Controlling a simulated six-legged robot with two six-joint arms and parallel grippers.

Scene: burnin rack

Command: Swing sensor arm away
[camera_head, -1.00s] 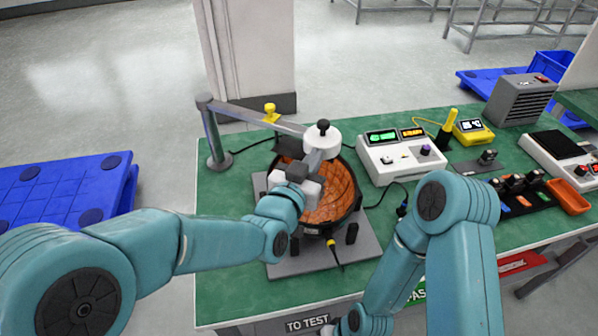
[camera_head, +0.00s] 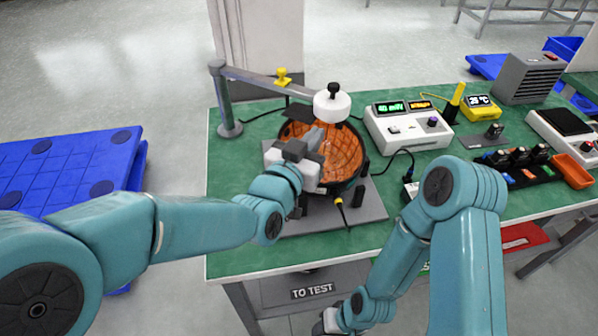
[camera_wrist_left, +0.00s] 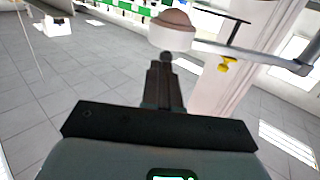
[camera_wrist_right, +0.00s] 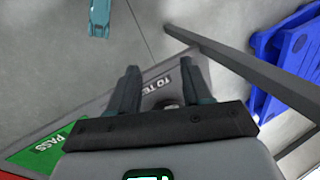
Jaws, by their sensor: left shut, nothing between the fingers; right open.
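The sensor arm is a grey bar (camera_head: 262,84) reaching from a grey post (camera_head: 225,98) at the bench's back left. It ends in a white round sensor head (camera_head: 332,108) with a black knob, over the back of a black round pan (camera_head: 342,160) with an orange inside. My left gripper (camera_head: 318,137) is shut and empty, above the pan and just in front of the head. In the left wrist view its fingertips (camera_wrist_left: 167,62) are just below the head (camera_wrist_left: 172,34); contact is unclear. My right gripper (camera_wrist_right: 160,72) is open and empty, low by the bench's front edge.
A yellow knob (camera_head: 283,77) stands at the bar. Right of the pan are a meter box (camera_head: 408,130) and a black cable. A blue pallet (camera_head: 70,170) lies on the floor to the left. The green bench (camera_head: 240,170) is bare left of the pan.

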